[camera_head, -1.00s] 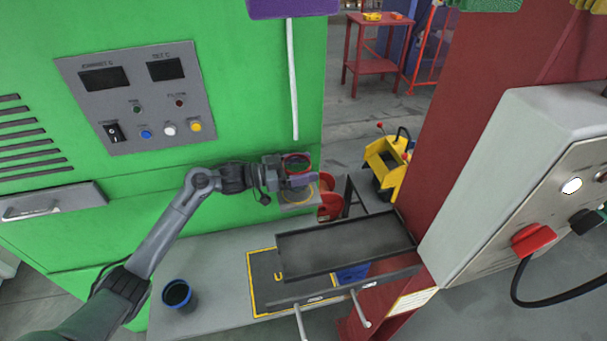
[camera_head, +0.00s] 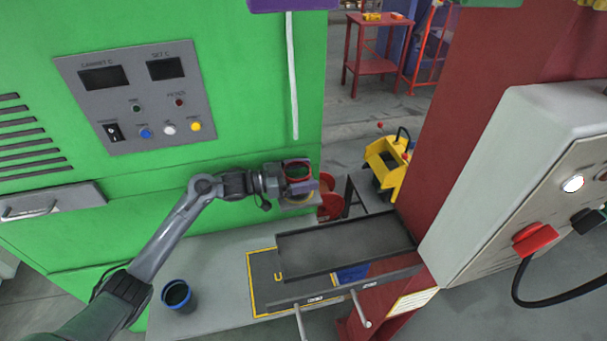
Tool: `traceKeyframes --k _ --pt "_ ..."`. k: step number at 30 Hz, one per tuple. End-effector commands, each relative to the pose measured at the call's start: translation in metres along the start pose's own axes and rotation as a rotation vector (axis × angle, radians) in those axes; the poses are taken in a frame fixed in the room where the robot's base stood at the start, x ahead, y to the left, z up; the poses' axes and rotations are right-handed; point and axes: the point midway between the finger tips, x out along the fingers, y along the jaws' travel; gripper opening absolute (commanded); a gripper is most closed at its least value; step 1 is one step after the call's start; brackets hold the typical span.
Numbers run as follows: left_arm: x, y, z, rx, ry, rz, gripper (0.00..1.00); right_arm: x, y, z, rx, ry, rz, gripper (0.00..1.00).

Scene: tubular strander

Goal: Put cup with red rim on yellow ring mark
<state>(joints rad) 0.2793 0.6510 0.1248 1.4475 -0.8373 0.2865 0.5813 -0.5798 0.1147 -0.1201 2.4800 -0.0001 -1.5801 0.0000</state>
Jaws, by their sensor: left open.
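The cup with the red rim (camera_head: 297,164) is at the small shelf on the green cabinet's right side. The yellow ring mark (camera_head: 300,198) is on the shelf, mostly hidden under the gripper and cup. I cannot tell whether the cup's base rests inside the ring. My right gripper is not in view.
A blue-rimmed cup (camera_head: 178,295) stands on the grey bench (camera_head: 215,270). A dark tray (camera_head: 345,243) lies over a yellow-outlined area on the bench's right. A red post (camera_head: 490,60) and a grey control box (camera_head: 520,170) close off the right side.

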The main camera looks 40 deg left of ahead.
Motion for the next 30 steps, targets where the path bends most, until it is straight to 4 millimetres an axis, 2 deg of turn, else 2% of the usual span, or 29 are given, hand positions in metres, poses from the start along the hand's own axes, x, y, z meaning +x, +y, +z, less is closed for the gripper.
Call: traceKeyframes --k 5,21,30 --pt "-0.011 0.000 -0.002 0.001 -0.001 0.000 0.84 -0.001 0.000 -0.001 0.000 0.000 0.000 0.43" --pt "-0.101 0.000 -0.002 -0.001 -0.001 0.000 0.84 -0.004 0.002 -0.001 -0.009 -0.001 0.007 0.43" --pt "-0.120 0.000 -0.002 0.000 0.000 0.000 0.84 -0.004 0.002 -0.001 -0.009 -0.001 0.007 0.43"
